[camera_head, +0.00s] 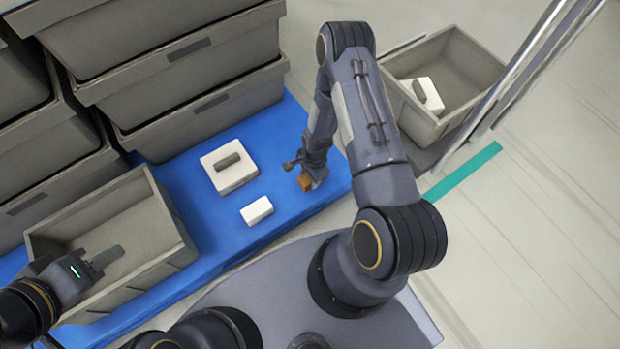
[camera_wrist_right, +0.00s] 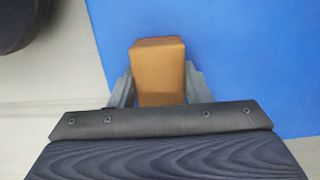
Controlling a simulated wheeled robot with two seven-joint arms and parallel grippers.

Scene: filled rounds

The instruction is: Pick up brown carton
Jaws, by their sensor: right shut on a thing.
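The brown carton (camera_head: 305,182) is at the right part of the blue surface, under my right arm. In the right wrist view the brown carton (camera_wrist_right: 158,72) sits between the two fingers of my right gripper (camera_wrist_right: 159,92), which is shut on it. In the head view my right gripper (camera_head: 303,172) is partly hidden by its own arm. I cannot tell whether the carton touches the surface. My left gripper (camera_head: 104,262) is at the lower left, over the grey crate; the frames do not show clearly whether its fingers are apart.
A large white box (camera_head: 229,172) with a grey top piece and a small white box (camera_head: 257,210) stand on the blue surface (camera_head: 200,215). An open grey crate (camera_head: 185,250) is at left, stacked grey bins (camera_head: 190,60) behind. Another crate (camera_head: 468,125) holds a white box (camera_head: 424,95), near metal posts.

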